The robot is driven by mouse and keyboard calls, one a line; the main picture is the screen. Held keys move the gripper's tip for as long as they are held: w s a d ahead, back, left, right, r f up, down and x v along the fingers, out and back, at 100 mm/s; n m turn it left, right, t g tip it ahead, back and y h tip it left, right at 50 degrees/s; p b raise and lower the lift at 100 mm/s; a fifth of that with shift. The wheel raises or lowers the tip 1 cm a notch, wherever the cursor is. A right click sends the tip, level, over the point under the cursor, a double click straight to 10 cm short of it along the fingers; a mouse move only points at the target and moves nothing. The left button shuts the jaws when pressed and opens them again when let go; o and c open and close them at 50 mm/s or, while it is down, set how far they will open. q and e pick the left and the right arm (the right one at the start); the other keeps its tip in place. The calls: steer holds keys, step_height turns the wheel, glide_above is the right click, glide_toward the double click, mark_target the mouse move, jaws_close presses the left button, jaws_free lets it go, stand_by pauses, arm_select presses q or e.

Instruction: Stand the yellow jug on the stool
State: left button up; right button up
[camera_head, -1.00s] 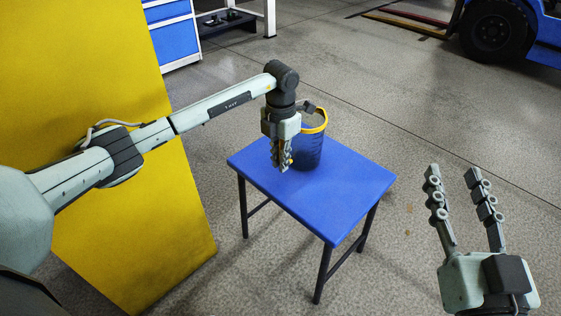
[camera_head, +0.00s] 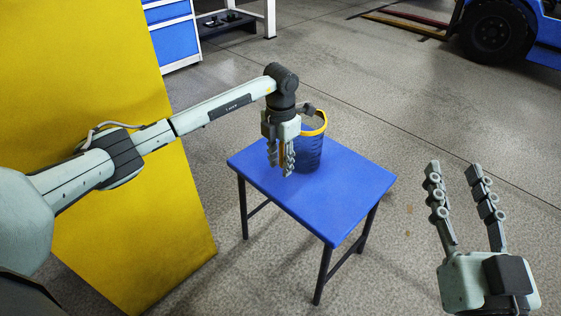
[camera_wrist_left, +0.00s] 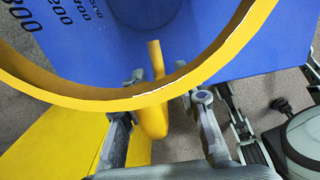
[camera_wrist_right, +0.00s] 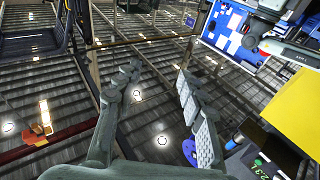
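The jug (camera_head: 309,152) stands upright on the back part of the blue stool (camera_head: 330,205). Its body looks dark blue, with a yellow rim; the left wrist view shows the rim (camera_wrist_left: 250,32), dark scale marks and a yellow handle (camera_wrist_left: 155,100). My left gripper (camera_head: 280,168) points down at the jug's near left side. Its fingers are spread, one on each side of the handle, with gaps to it in the left wrist view. My right gripper (camera_head: 454,178) is open and empty, off the stool's right side. The gripper partly hides the jug's left side.
A large yellow panel (camera_head: 110,130) stands to the left of the stool, behind my left arm. A blue drawer cabinet (camera_head: 175,40) is at the back left, and a blue vehicle with a black wheel (camera_head: 495,30) at the back right. The stool's front half is clear.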

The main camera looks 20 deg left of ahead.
arm_select(q)
steer(key=shift+r, duration=0.45)
step_height(320, 180, up, 11)
steer(key=shift+r+p, duration=0.15)
steer(key=shift+p, duration=0.5)
arm_select(e)
step_height(320, 180, down, 7)
steer(key=d+g+h, duration=0.2)
steer(key=g, duration=0.1)
steer(key=shift+w+d, duration=0.4)
steer(key=shift+r, duration=0.1)
